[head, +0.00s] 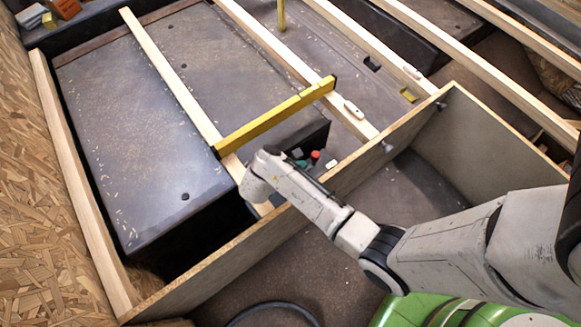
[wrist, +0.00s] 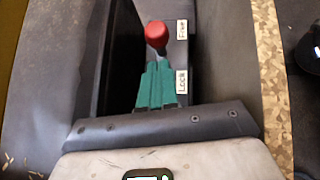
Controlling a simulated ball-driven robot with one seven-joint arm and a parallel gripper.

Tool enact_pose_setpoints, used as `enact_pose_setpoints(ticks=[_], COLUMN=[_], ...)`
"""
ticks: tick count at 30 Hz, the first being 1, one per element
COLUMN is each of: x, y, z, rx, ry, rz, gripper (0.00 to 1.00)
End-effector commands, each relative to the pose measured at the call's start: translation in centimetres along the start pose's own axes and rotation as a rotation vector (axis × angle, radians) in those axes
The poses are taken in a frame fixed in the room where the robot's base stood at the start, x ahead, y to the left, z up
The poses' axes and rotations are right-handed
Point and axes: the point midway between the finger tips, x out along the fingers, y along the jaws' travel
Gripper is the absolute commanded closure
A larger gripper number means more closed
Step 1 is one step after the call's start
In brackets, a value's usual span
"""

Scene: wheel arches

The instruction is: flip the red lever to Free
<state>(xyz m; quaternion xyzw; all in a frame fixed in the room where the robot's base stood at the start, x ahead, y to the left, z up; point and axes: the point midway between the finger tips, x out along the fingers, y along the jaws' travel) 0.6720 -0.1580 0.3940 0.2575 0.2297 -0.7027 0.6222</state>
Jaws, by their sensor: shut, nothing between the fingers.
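The red lever (wrist: 156,34) shows in the wrist view as a round red knob on a dark shaft. The shaft's lower part is partly hidden behind my fingers. In the picture the knob is level with the Free label (wrist: 182,29), just to its left. The Lock label (wrist: 181,82) is nearer the bottom of that view. My gripper (wrist: 155,64) has its teal fingers shut and empty, with the tips just below the knob in the picture. I cannot tell whether they touch the shaft. In the head view the red knob (head: 315,155) shows just beyond my forearm.
A wooden board (head: 230,255) stands on edge in front of the lever recess, close under my arm. A yellow bar (head: 272,120) crosses above it. Pale wooden rails (head: 170,80) run over the dark box (head: 140,180). A dark wall (wrist: 122,55) is close left of the lever.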

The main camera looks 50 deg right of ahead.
Motion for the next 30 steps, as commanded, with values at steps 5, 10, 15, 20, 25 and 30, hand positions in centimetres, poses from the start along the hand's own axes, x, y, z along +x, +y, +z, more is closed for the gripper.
enact_pose_setpoints(ticks=[5, 10, 15, 20, 25, 30], x=[2.1, 2.8, 2.8, 2.8, 2.9, 4.0], y=[0.0, 0.0, 0.0, 0.0, -0.1, -0.5], z=[1.1, 1.5, 1.6, 1.6, 2.7, 4.4], rx=[0.005, 0.002, 0.001, 0.002, 0.002, 0.003], ry=[0.0, 0.0, -0.001, -0.001, -0.001, -0.001], rz=[-0.001, 0.001, 0.001, 0.001, -0.002, -0.003], gripper=[1.0, 1.0, 1.0, 1.0, 1.0, 1.0])
